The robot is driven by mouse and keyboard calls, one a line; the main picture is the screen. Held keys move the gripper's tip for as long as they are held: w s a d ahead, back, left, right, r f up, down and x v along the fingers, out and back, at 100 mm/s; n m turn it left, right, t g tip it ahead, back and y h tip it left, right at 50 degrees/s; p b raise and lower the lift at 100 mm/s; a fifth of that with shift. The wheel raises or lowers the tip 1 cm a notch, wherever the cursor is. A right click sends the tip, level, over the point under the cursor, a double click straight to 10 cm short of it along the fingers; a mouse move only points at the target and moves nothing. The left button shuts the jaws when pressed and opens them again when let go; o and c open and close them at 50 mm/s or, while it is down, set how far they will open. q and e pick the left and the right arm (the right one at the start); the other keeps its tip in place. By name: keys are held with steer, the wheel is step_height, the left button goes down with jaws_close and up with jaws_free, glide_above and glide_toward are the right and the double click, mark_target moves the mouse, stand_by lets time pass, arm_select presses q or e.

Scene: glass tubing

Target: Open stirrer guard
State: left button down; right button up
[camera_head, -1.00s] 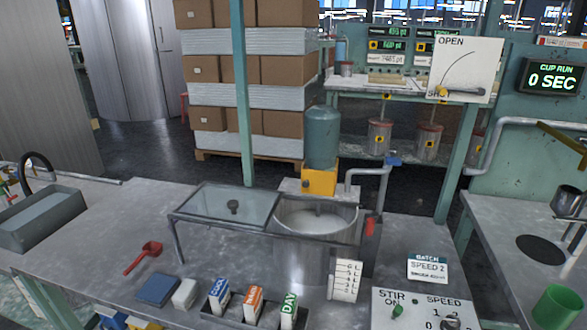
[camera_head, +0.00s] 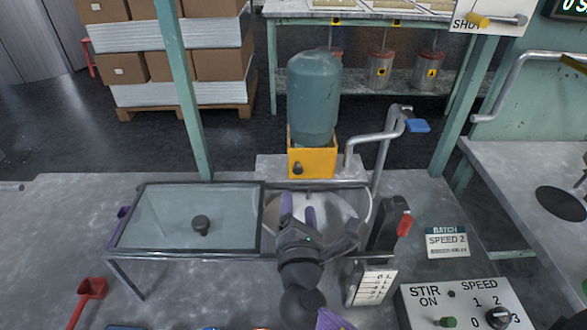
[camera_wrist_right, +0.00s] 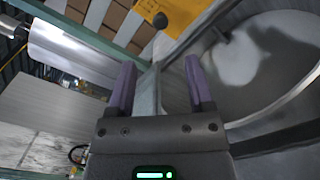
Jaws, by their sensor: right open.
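My right gripper (camera_head: 298,212) is open over the vessel, close to the guard's right edge in the head view. In the right wrist view, its two purple fingers (camera_wrist_right: 159,85) are apart, and a pane edge shows between them; I cannot tell whether they touch it. No left gripper can be made out, though a small purple piece shows at the guard's left edge.
A yellow box (camera_head: 312,162) under a green tank (camera_head: 314,98) stands behind the vessel. A bent pipe (camera_head: 385,140) with a blue handle and a red-tipped lever (camera_head: 404,223) stand at right. The stir panel (camera_head: 460,300) is at front right. A red scoop (camera_head: 88,291) lies at front left.

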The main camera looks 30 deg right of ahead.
mark_target(298, 172)
steer(key=b+x, duration=0.1)
steer(key=x, duration=0.7)
steer(key=shift+b, duration=0.3)
steer(key=shift+w+d, duration=0.2)
steer(key=shift+w, duration=0.05)
arm_select(q)
steer(key=shift+s+a+f, duration=0.25)
steer(key=shift+a+f, duration=0.25)
steer(key=shift+f, duration=0.25)
arm_select(e)
jaws_close()
arm_select(q)
steer(key=shift+d, duration=0.25)
steer(key=shift+s, duration=0.25)
steer(key=shift+a, duration=0.2)
steer(key=shift+w, duration=0.35)
